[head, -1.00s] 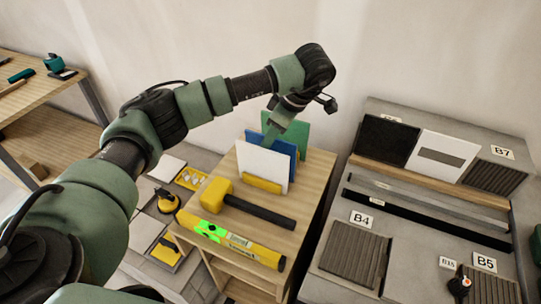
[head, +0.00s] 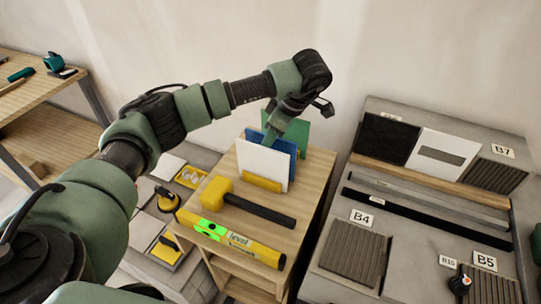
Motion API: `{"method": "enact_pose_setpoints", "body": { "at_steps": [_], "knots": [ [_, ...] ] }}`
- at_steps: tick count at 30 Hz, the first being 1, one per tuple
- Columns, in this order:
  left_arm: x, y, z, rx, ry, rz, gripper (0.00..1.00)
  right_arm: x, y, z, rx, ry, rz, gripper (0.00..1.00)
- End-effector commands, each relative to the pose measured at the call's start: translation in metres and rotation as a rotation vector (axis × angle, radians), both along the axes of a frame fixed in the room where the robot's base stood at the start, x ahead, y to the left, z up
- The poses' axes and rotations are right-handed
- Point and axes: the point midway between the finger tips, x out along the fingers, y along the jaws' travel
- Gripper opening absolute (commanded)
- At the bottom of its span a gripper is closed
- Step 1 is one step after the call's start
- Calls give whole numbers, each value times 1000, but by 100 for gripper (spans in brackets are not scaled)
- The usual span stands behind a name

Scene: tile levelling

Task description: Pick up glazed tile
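Several tiles stand upright in a yellow holder (head: 262,183) on a small wooden table (head: 308,195). A white tile (head: 262,163) is in front, a blue tile (head: 284,148) behind it, and a green tile (head: 300,138) at the back. My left gripper (head: 272,133) points down at the tops of the tiles, over the blue one. Its fingertips are small and partly merge with the tiles, so I cannot tell if it is open or shut. My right gripper is not in view.
A yellow mallet (head: 217,192) and a yellow level (head: 230,238) lie in front of the holder. To the right, a grey sloped stand (head: 410,215) carries labelled tiles and bars. A wooden bench (head: 50,90) is at the left.

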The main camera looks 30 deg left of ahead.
Motion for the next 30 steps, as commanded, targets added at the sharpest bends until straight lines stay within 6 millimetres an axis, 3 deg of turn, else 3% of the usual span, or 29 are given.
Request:
{"method": "enact_pose_setpoints", "body": {
  "at_steps": [4, 8, 30],
  "knots": [
    [0, 0, 0, 0, 0, 0, 33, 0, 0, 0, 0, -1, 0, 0],
    [0, 0, 0, 0, 0, 0, 0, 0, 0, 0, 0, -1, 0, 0],
    [0, 0, 0, 0, 0, 0, 0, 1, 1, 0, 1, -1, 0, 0]
  ]
}}
